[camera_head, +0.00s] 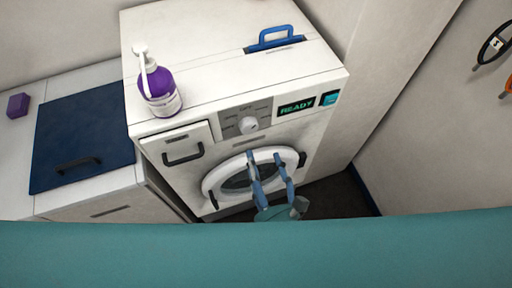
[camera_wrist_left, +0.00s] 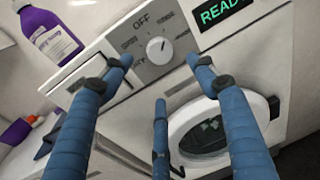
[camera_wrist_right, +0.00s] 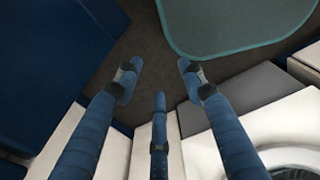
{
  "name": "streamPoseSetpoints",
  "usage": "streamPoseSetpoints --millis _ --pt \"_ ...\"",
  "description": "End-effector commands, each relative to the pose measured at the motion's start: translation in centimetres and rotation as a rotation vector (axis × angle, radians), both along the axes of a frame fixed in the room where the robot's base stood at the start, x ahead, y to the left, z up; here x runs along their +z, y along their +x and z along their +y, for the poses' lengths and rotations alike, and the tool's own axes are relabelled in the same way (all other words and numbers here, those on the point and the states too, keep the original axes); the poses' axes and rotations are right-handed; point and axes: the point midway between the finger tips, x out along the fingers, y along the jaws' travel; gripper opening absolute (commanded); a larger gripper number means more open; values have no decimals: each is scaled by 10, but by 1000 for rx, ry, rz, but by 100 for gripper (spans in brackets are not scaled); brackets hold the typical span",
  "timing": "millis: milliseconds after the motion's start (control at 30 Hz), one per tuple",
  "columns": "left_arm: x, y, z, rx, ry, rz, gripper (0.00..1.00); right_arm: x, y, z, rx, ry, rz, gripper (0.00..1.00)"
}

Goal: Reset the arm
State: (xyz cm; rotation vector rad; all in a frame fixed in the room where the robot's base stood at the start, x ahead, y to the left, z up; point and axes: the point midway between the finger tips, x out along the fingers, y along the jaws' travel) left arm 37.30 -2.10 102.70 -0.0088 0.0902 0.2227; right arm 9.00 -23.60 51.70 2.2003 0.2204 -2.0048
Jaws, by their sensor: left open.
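My left gripper (camera_head: 264,157) is open and empty in front of the round door of a white washer-like machine (camera_head: 300,65). In the left wrist view the fingers of the left gripper (camera_wrist_left: 158,68) are spread, with the OFF dial (camera_wrist_left: 158,48) and the round door (camera_wrist_left: 215,130) beyond them. I cannot tell whether a finger touches the machine. My right gripper (camera_wrist_right: 160,72) shows only in the right wrist view. Its fingers are spread with nothing between them, over the dark floor (camera_wrist_right: 150,40).
A purple pump bottle (camera_head: 162,92) stands on the machine, near a blue handle (camera_head: 275,38). The machine's display (camera_head: 296,106) reads READY. Left is a counter with a dark blue panel (camera_head: 85,130) and a purple block (camera_head: 18,105). Hooked items (camera_head: 494,45) hang on the right wall.

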Motion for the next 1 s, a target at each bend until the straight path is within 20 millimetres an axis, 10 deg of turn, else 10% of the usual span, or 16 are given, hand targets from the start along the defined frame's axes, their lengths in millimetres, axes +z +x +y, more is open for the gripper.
streamPoseSetpoints --millis 767,867,1000 --pt "1 -16 -4 0 -1 1 59 0 0 1 0 1 0 40" --pt "-14 -15 -3 -5 -15 24 59 -2 0 1 0 1 0 40" --pt "-82 -15 3 -12 -97 135 59 -11 0 1 0 1 0 40"
